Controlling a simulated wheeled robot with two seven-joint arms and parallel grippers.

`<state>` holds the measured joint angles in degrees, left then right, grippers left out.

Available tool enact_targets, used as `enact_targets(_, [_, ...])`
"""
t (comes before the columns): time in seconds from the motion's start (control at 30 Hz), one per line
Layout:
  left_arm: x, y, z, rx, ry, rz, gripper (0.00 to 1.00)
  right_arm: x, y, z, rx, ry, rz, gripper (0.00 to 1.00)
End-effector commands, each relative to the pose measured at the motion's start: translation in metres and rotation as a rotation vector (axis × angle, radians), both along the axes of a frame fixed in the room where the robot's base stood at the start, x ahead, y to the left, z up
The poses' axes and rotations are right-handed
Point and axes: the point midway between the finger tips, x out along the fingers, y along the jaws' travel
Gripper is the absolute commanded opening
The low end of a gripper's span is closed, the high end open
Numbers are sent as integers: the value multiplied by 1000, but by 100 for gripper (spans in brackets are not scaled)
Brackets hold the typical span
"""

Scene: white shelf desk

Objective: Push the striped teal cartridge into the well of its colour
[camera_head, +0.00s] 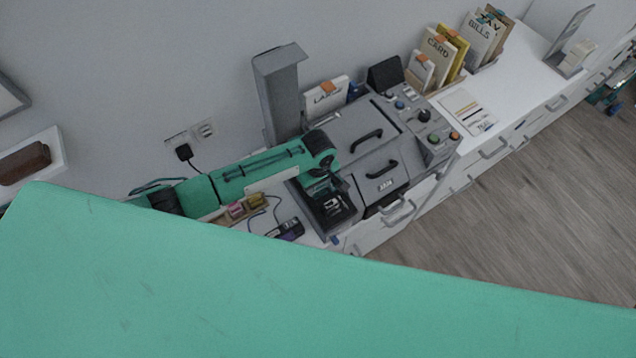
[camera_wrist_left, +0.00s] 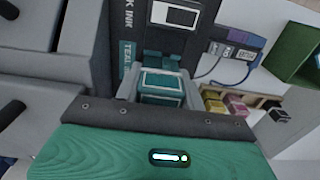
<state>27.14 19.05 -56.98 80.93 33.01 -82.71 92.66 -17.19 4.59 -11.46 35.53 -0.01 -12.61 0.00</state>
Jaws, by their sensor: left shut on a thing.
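My left gripper (camera_head: 322,184) is over the dark ink unit (camera_head: 347,213) on the desk. In the left wrist view its two grey fingers (camera_wrist_left: 160,86) are shut on the striped teal cartridge (camera_wrist_left: 161,90), which has pale edge lines. The cartridge lies close to the dark plate (camera_wrist_left: 198,60) with the labels "INK" and "TEAL". A teal part (camera_wrist_left: 164,62) shows just beyond the cartridge; I cannot tell how deep the cartridge sits. In the head view the gripper largely hides the cartridge. My right gripper is not in view.
Yellow (camera_head: 257,200) and pink (camera_head: 236,210) blocks stand in a wooden holder left of the unit. A dark device (camera_head: 291,229) with a cable lies beside them. A grey machine (camera_head: 375,150) with black handles is close on the right. A grey column (camera_head: 279,95) stands behind.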

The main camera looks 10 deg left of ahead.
Motion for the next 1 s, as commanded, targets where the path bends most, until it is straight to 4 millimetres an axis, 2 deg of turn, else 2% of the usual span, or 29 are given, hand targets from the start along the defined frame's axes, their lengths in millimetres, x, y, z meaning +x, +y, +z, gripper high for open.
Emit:
enact_targets(0.37, [0, 0, -10, 0, 0, 0, 17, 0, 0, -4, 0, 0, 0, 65])
enact_targets(0.4, [0, 0, -10, 0, 0, 0, 43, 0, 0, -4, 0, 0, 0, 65])
enact_targets(0.5, [0, 0, -10, 0, 0, 0, 63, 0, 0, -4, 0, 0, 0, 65])
enact_targets(0.53, [0, 0, -10, 0, 0, 0, 65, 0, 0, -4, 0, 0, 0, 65])
enact_targets(0.83, [0, 0, -8, -1, -1, 0, 65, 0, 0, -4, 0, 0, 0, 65])
enact_targets(1.0, [1, -1, 6, -3, -1, 0, 65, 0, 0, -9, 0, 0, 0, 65])
